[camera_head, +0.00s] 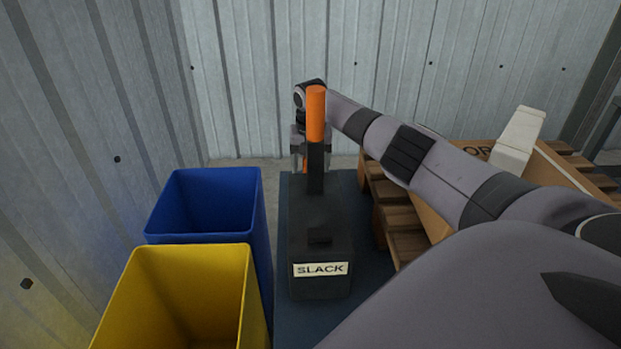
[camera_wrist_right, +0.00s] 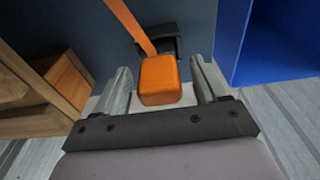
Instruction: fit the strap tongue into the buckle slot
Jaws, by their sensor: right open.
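In the right wrist view an orange block (camera_wrist_right: 160,82) sits between the two spread fingers of my right gripper (camera_wrist_right: 160,68), with gaps at its sides. An orange strap (camera_wrist_right: 133,25) runs from near the block to the top left. A black part (camera_wrist_right: 170,42) lies behind the block; I cannot tell whether it is the buckle, and no slot shows. In the head view my right gripper (camera_head: 304,150) points down behind a dark upright with an orange handle (camera_head: 316,112). The upright rises at a dark box labelled SLACK (camera_head: 322,284). My left gripper is out of view.
A blue bin (camera_head: 165,215) and a yellow bin (camera_head: 130,290) stand left of the box. A wooden pallet (camera_head: 400,215) and a carton (camera_head: 425,238) with a pale piece (camera_head: 517,138) stand at right. A corrugated wall (camera_head: 270,80) closes the back.

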